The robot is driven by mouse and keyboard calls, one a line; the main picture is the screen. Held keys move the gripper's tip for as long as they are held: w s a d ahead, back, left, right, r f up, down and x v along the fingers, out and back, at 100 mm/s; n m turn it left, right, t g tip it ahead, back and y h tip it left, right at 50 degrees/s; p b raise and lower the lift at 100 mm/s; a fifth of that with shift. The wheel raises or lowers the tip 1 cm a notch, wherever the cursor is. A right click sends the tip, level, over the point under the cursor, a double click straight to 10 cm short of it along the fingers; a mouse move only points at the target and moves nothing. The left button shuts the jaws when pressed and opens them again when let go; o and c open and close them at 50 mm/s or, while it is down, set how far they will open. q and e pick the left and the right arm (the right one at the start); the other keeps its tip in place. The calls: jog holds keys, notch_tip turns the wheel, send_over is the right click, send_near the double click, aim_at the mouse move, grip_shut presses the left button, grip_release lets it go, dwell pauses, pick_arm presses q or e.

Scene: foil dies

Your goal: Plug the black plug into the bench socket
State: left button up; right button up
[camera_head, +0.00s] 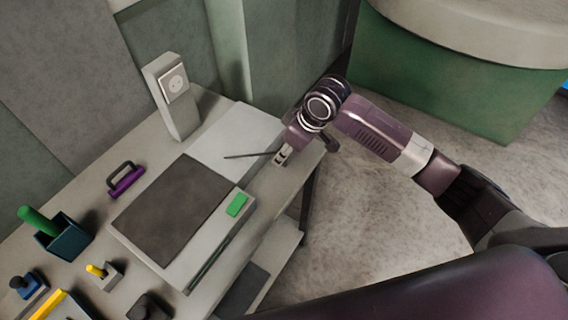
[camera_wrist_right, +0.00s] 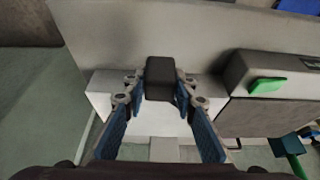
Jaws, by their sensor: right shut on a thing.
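The black plug (camera_wrist_right: 160,78) is between the fingertips of my right gripper (camera_wrist_right: 160,88), which is shut on it. In the head view my right gripper (camera_head: 282,156) points down over the bench's right edge, beyond the press-like machine. The plug is hard to make out there; a thin dark rod or cord (camera_head: 248,155) extends left from the fingertips. The bench socket (camera_head: 175,82) is a white outlet on a grey upright post at the back of the bench, left of the gripper and apart from it. My left gripper is out of view.
A grey machine with a dark top (camera_head: 170,215) and green button (camera_head: 237,205) fills the bench middle. A pale plate (camera_head: 235,135) lies behind it. A purple handle (camera_head: 126,180), a dark blue bin (camera_head: 66,240) and a yellow-topped piece (camera_head: 97,271) stand left. Bare floor is right.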

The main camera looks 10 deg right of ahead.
notch_tip(320, 180, up, 14)
jog(key=b, duration=0.2)
dwell(0.4)
